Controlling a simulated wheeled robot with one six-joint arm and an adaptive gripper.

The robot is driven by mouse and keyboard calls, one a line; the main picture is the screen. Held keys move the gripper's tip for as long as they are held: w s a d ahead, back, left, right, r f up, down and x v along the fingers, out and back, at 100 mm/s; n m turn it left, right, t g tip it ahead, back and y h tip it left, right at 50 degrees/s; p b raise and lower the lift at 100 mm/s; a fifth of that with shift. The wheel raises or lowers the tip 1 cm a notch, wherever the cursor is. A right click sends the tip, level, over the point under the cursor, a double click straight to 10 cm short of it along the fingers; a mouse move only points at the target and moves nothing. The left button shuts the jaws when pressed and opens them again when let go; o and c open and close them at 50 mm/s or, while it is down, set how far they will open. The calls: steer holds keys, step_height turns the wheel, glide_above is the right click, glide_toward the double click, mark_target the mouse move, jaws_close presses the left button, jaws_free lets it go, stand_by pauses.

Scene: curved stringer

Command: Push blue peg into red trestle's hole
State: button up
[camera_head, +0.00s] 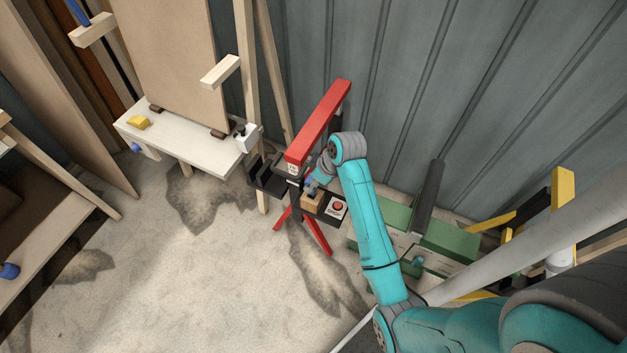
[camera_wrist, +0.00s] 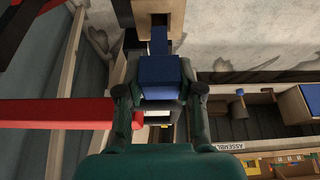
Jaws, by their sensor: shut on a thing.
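The blue peg (camera_wrist: 158,78) has a wide block head and a narrower shank. In the wrist view my gripper (camera_wrist: 158,92) is shut on its head, one finger on each side. The shank points to a wooden block (camera_wrist: 174,24) with a dark opening; I cannot tell how far the tip is inside. The red trestle (camera_head: 320,122) stands against the wall, and its red beam also shows at left in the wrist view (camera_wrist: 55,113). In the head view my gripper (camera_head: 315,180) is beside the trestle, above the wooden block (camera_head: 312,201), with the peg mostly hidden.
A black shelf (camera_head: 269,184) on the trestle carries a box with a red button (camera_head: 337,207), close to my gripper. A white bench (camera_head: 190,142) stands left, a green case (camera_head: 445,250) right. The concrete floor in front is clear.

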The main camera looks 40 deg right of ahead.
mark_target(314, 191)
steer(key=shift+f, duration=2.95)
steer(key=o, duration=1.1)
steer(key=shift+o, duration=0.2)
steer(key=v, duration=1.2)
